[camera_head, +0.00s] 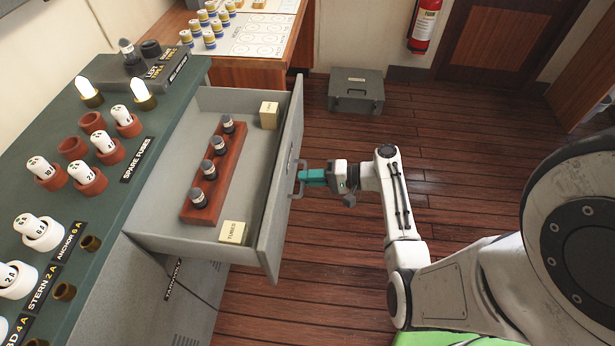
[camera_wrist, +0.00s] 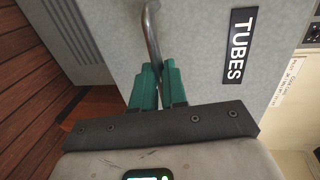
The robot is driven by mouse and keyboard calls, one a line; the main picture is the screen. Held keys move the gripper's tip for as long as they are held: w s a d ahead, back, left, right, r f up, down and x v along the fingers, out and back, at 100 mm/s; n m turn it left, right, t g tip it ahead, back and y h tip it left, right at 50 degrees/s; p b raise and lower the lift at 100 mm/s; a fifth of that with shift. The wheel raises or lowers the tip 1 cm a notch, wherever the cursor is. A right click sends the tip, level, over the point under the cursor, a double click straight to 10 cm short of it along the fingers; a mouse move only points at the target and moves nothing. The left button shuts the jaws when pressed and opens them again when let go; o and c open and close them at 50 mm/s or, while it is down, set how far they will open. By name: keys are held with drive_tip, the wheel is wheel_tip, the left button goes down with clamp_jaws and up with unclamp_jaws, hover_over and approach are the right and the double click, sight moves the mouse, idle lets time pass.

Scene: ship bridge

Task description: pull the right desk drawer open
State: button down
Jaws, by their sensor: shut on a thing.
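The desk drawer (camera_head: 268,190) is grey and stands well out from the desk (camera_head: 133,185) in the head view. In it lies a brown wooden rack (camera_head: 214,172) with several dark-capped tubes, and two small cream boxes, one at the far end (camera_head: 269,115) and one at the near end (camera_head: 233,232). My gripper (camera_head: 303,176) is at the drawer front from outside. In the wrist view its teal fingers (camera_wrist: 158,84) are shut on the metal bar handle (camera_wrist: 151,30). A black label reading TUBES (camera_wrist: 238,45) is on the drawer front beside the handle.
The desk top holds white fuses in brown sockets (camera_head: 86,178). A wooden table (camera_head: 252,62) stands behind. A grey case (camera_head: 356,90) lies on the floor near the wall, below a fire extinguisher (camera_head: 423,24). The plank floor (camera_head: 330,240) in front of the drawer is clear.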

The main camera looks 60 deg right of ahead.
drive_tip(key=c, duration=1.2)
unclamp_jaws()
drive_tip(key=shift+o, duration=0.2)
drive_tip(key=b+v, duration=0.1)
drive_tip(key=v, duration=0.9)
drive_tip(key=shift+s, duration=0.35)
drive_tip(key=shift+d, duration=0.1)
